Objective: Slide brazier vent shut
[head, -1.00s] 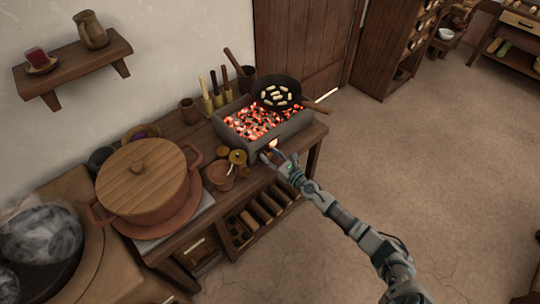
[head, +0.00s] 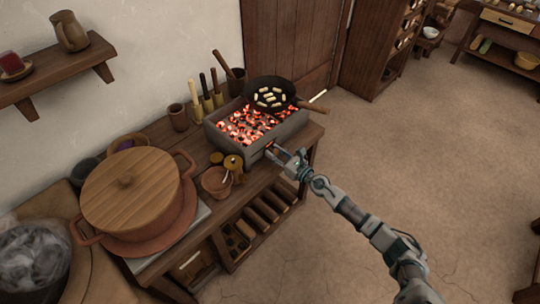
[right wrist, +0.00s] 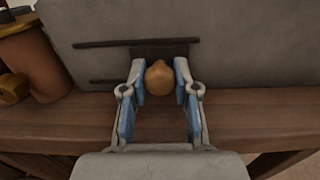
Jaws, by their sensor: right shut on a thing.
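The grey brazier (head: 290,130), filled with glowing coals, stands on the wooden bench. My right gripper (head: 274,154) is at its front face. In the right wrist view, its two blue-padded fingers are shut on a round tan vent knob (right wrist: 159,79). The knob sits before a dark vent area (right wrist: 160,49) on the grey front wall, with thin dark rails (right wrist: 100,44) beside it. The fingers and knob hide part of the vent, so I cannot tell how far it is open. My left gripper is out of view.
A black pan (head: 285,97) with pale pieces sits over the coals, its handle pointing right. A clay pot (head: 214,182) and brass items (head: 234,163) stand left of my gripper. A large lidded pot (head: 130,190) is further left. Floor to the right is clear.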

